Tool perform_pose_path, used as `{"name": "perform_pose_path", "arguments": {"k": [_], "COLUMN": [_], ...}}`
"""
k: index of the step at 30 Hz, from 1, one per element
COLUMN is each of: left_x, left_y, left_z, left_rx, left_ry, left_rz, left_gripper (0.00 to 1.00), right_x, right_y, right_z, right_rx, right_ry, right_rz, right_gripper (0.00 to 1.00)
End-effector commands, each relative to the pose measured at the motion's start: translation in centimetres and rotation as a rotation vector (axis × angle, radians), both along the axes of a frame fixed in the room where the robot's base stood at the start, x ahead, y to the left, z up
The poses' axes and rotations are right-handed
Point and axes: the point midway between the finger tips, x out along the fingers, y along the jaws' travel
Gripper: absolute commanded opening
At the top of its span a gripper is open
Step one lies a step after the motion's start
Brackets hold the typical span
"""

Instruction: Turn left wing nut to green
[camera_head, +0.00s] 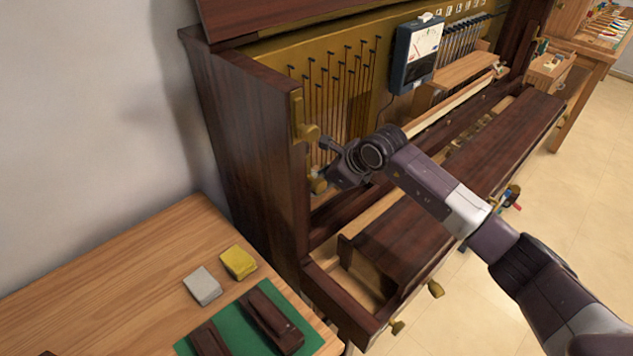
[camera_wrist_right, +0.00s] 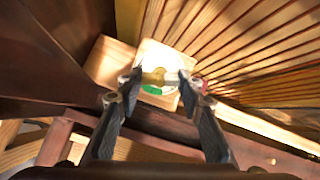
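In the right wrist view, a brass wing nut (camera_wrist_right: 154,77) sits on a pale wooden block (camera_wrist_right: 150,53) with a round white dial. A green patch (camera_wrist_right: 153,90) shows on the dial's near side. My right gripper (camera_wrist_right: 159,77) has its fingers parted, one on each side of the wing nut; a gap seems to show at the right finger, and firm contact is not visible. In the head view my right gripper (camera_head: 333,163) reaches into the left end of the piano, by its side panel. My left gripper is not in view.
The dark piano side panel (camera_head: 250,150) stands close to the gripper. Several strings (camera_head: 340,90) lie behind it, and a meter (camera_head: 417,52) hangs farther right. A wooden table (camera_head: 150,260) at lower left bears a yellow block (camera_head: 238,262) and a grey block (camera_head: 202,286).

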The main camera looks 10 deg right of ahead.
Motion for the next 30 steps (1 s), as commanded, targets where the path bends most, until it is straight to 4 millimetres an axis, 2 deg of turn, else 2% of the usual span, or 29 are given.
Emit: {"name": "perform_pose_path", "arguments": {"k": [5,15,25,30], "left_x": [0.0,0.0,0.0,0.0], "left_y": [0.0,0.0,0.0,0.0], "left_z": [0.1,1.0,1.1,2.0], "left_rx": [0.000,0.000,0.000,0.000], "left_ry": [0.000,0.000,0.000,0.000], "left_rz": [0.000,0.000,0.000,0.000], "left_gripper": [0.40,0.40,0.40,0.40], "right_x": [0.0,0.0,0.0,0.0], "right_y": [0.0,0.0,0.0,0.1], "right_z": [0.0,0.0,0.0,0.2], "right_rx": [0.008,0.170,0.185,0.277], "right_ry": [0.006,0.114,0.124,0.184], "right_rz": [-0.011,-0.243,-0.265,-0.396], "right_gripper": [0.17,0.17,0.17,0.17]}}
